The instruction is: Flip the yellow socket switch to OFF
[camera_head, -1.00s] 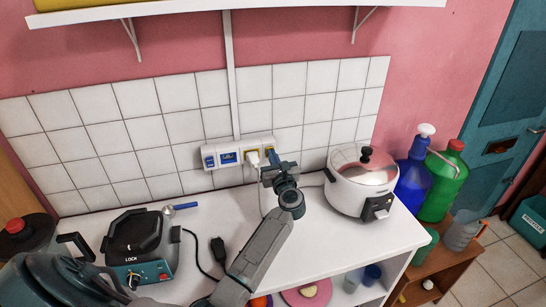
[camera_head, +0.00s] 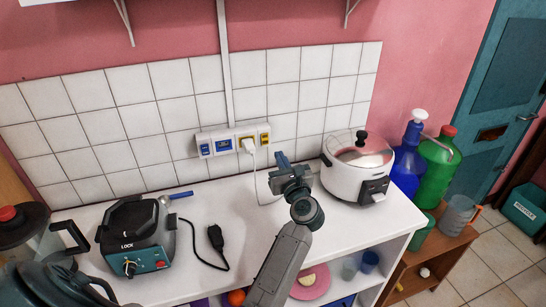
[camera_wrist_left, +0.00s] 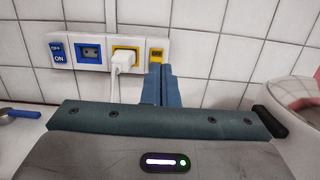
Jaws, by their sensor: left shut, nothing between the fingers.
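The white socket strip (camera_head: 234,140) is fixed low on the tiled wall. Its yellow switch (camera_head: 264,134) is at the right end, beside the yellow socket (camera_head: 247,144), which holds a white plug. The yellow switch also shows in the left wrist view (camera_wrist_left: 156,49), just above the fingertips; its lower part is partly hidden and its setting is too small to tell. My left gripper (camera_head: 282,158) is shut and empty, below and to the right of the switch in the head view and apart from it. Its fingers also show in the left wrist view (camera_wrist_left: 162,72). My right gripper is not in view.
A blue switch (camera_wrist_left: 58,53) and blue socket (camera_wrist_left: 89,52) fill the strip's left side. A white rice cooker (camera_head: 356,170) stands right of my gripper. A waffle-maker-like appliance (camera_head: 137,240) and loose black plug (camera_head: 215,237) lie left. The counter between is mostly clear.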

